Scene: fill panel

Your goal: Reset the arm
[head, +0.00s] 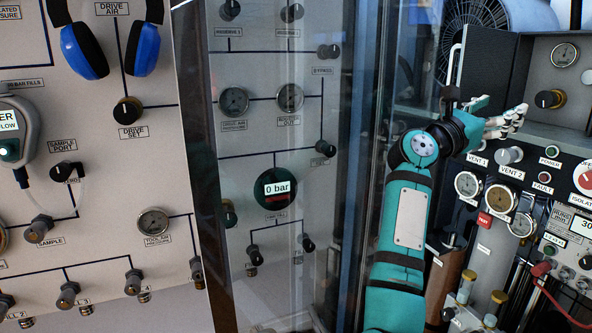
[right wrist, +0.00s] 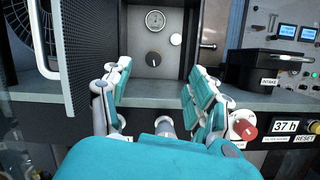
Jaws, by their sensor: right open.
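My right arm, teal and black, rises through the right part of the head view. My right gripper (head: 503,121) is open and empty, in front of a grey cabinet on the right. In the right wrist view the right gripper (right wrist: 157,95) has its two teal-padded fingers spread wide. Between them show a recessed compartment with a black knob (right wrist: 154,59) and a round gauge (right wrist: 155,20). In the head view this knob (head: 549,99) is just right of the fingers. My left gripper is not in view.
A perforated door (right wrist: 75,50) stands open left of the compartment. A red isolator knob (right wrist: 243,130) is right of the fingers. VENT 1 and VENT 2 knobs (head: 509,155) and gauges (head: 468,184) lie below the gripper. A clear pane (head: 345,150) and panel with 0 bar display (head: 276,189) stand left.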

